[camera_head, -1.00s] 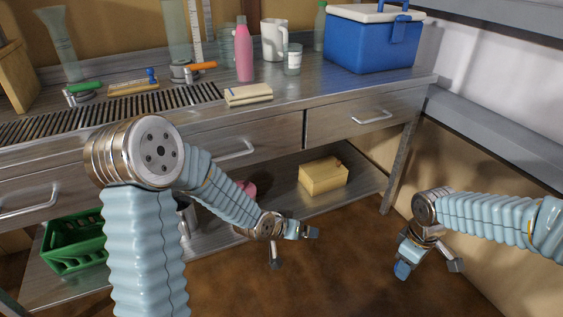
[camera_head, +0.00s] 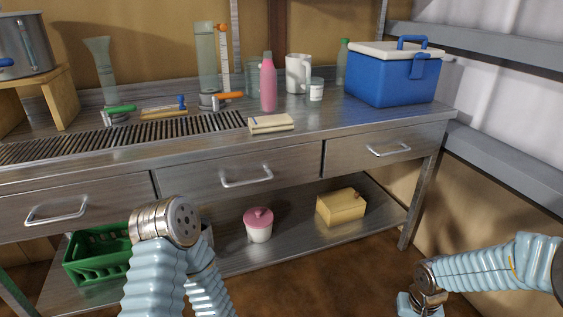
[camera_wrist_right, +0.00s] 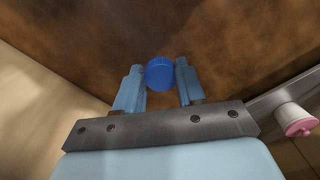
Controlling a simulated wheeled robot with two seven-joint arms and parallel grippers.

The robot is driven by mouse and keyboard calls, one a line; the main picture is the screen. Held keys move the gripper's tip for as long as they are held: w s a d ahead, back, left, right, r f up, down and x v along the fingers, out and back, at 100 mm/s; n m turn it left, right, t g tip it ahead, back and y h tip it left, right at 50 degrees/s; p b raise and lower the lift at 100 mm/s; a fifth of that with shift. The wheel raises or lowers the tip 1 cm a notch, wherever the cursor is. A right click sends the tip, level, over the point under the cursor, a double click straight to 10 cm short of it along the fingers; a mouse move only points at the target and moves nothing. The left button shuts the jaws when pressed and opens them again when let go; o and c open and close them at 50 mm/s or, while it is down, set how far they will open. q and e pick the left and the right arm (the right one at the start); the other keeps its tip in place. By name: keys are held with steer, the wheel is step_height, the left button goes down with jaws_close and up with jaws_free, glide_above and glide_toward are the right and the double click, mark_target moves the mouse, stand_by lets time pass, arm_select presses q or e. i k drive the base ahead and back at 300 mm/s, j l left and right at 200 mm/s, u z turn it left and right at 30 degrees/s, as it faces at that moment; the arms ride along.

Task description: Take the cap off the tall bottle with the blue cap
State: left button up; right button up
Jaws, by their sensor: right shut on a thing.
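A round blue cap (camera_wrist_right: 160,76) sits between the two fingers of my right gripper (camera_wrist_right: 159,82) in the right wrist view. The gripper is shut on it, with brown floor behind and no bottle seen below it. In the head view my right wrist is at the bottom right edge, its fingers mostly cut off. I see no bottle with a blue cap on the bench. A tall pink bottle (camera_head: 268,86) stands there upright; whether it has a cap is unclear. My left gripper is out of view; only part of its arm shows.
The metal bench (camera_head: 345,128) holds a blue cooler (camera_head: 393,82), a white mug (camera_head: 298,73), a small jar (camera_head: 316,90) and a beige block (camera_head: 271,123). A pink-lidded jar (camera_head: 258,225), a yellow box (camera_head: 341,207) and a green crate (camera_head: 95,258) are on the lower shelf.

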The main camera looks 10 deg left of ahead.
mark_target(267, 73)
steer(key=i+l+u, duration=0.15)
steer(key=u, duration=0.3)
steer(key=i+l+u, duration=0.1)
steer(key=l+u, duration=0.15)
steer(key=u, duration=0.2)
steer(key=l+u, duration=0.25)
steer(key=u, duration=0.2)
steer(key=l+u, duration=0.3)
steer(key=u, duration=0.15)
steer(key=i, duration=0.05)
